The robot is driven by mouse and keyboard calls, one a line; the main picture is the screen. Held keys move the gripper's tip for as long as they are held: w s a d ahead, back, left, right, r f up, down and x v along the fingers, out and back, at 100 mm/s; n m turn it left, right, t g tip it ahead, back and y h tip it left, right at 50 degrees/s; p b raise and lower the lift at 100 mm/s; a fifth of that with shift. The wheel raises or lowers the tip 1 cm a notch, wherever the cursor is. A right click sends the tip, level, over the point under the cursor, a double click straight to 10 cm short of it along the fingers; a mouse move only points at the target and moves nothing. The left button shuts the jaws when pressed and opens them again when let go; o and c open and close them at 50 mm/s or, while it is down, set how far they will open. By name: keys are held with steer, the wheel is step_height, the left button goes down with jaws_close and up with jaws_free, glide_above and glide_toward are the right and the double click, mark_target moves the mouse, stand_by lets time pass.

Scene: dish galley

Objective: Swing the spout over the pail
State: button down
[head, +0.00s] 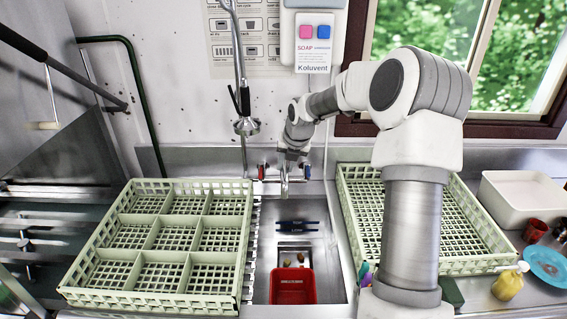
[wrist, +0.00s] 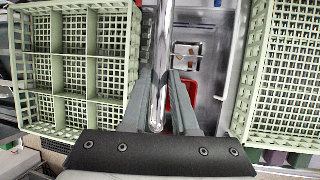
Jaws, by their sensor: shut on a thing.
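The chrome spout (wrist: 158,112) runs as a long tube through the middle of the wrist view, and its front end shows in the head view (head: 285,186) above the sink's back part. My gripper (wrist: 164,76) is shut on the spout, one finger on each side. In the head view my gripper (head: 288,158) is at the back of the sink, by the taps. The red pail (head: 292,287) stands at the front of the sink. In the wrist view the pail (wrist: 190,90) is partly hidden by my right finger, and the spout's end lies left of it.
A divided green rack (head: 246,232) stands left of the sink (head: 325,262), another green rack (head: 352,222) right of it. A red tap knob and a blue tap knob (head: 307,172) flank the spout. A spray head (head: 247,126) hangs at the back left. A dark item (head: 297,224) lies in the sink.

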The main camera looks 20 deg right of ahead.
steer(key=shift+d, duration=0.25)
steer(key=c, duration=0.7)
jaws_free()
steer(key=shift+d, duration=0.1)
steer(key=b+v, duration=0.1)
steer(key=v, duration=1.6)
steer(key=shift+s+r+b, duration=0.1)
steer(key=shift+r+b, duration=0.15)
steer(key=shift+b, duration=0.1)
steer(key=shift+a, duration=0.25)
